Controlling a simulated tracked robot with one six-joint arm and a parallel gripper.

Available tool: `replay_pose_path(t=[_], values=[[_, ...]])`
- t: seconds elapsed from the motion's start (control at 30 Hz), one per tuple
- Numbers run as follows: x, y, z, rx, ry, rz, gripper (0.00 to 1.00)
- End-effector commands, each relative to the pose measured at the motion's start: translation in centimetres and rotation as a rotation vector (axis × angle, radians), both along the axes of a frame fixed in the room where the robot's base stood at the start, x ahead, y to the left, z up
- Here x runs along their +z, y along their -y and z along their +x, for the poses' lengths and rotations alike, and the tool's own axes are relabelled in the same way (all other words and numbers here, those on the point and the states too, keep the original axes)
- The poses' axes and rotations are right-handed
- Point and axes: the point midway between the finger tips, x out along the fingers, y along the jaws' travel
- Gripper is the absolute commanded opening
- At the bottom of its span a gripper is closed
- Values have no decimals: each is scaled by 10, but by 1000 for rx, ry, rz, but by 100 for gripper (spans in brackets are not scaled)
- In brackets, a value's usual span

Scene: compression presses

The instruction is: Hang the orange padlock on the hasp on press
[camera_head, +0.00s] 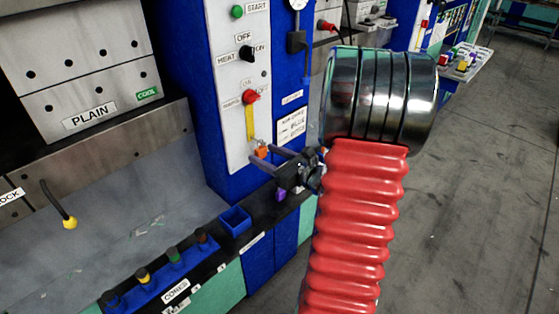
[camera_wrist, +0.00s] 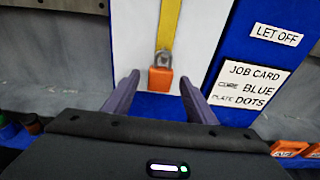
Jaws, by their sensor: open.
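The orange padlock (camera_head: 261,152) is at the lower end of the yellow strip (camera_head: 250,124) on the white panel of the blue press column. In the wrist view the padlock (camera_wrist: 160,81) is upright, its grey shackle at the strip's (camera_wrist: 169,25) lower end. Whether the shackle passes through a hole there is too small to tell. My gripper (camera_head: 262,153) is open, its dark fingers pointing at the panel. In the wrist view my gripper (camera_wrist: 159,80) has one finger on each side of the padlock, with visible gaps.
A red knob (camera_head: 250,97) sits above the strip. A job card (camera_wrist: 251,86) is on the column to the right. Below stand a blue bin (camera_head: 235,221) and a blue rack (camera_head: 155,282) of cores. Orange labelled pieces (camera_wrist: 289,148) lie at lower right in the wrist view.

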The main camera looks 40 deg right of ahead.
Motion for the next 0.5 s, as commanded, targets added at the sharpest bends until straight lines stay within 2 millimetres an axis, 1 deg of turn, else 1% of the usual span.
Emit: replay_pose_path(t=[0.17, 0.5], values=[[2, 2, -13, -4, 0, -1, 51], [9, 3, -57, -4, 1, 0, 51]])
